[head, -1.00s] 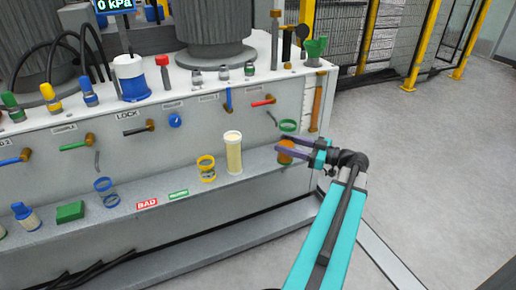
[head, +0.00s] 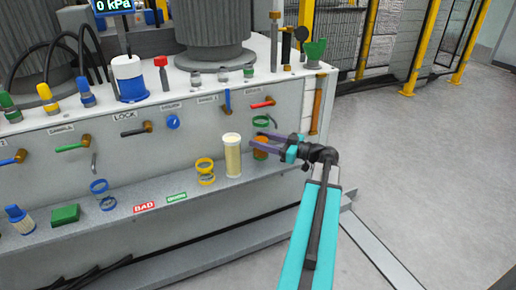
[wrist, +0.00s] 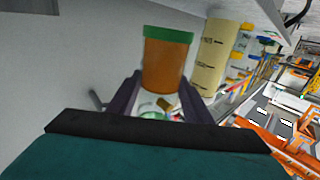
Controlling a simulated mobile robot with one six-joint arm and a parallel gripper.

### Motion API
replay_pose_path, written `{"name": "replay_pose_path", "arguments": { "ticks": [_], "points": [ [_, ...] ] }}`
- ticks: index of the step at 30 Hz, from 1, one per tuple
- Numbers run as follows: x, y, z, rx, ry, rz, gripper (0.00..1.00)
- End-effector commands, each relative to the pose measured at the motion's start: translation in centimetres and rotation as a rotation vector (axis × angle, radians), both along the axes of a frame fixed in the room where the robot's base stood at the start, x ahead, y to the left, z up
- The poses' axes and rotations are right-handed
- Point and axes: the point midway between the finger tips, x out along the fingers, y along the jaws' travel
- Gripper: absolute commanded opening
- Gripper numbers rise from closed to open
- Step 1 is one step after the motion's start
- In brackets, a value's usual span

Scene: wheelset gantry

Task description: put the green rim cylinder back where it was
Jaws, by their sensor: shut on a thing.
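My gripper (head: 255,141) is shut on the green rim cylinder (head: 261,153), which has an orange body and a green top rim. In the wrist view the cylinder (wrist: 165,65) stands between the two dark fingers, rim up. In the head view it is at the right part of the grey shelf (head: 150,192), right of the cream cylinder and apart from it. The fingers hide part of its body. I cannot tell whether its base touches the shelf.
The tall cream cylinder (head: 232,156) stands close on the left, with the yellow ring holder (head: 205,172) beyond it. Further left are a blue ring holder (head: 103,194) and a green block (head: 65,214). Valve handles stick out of the panel above. Floor on the right is clear.

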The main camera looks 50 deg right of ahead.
Motion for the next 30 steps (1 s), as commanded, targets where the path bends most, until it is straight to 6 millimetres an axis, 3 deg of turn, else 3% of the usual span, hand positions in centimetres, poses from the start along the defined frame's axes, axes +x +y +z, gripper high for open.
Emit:
{"name": "replay_pose_path", "arguments": {
  "ticks": [8, 16, 30],
  "points": [
    [1.5, 0.4, -0.2, -0.001, -0.001, 0.003, 0.12],
    [1.4, 0.3, -3.5, 0.001, -0.001, 0.001, 0.12],
    [1.4, 0.4, -3.9, -0.001, -0.001, 0.002, 0.12]
  ]
}}
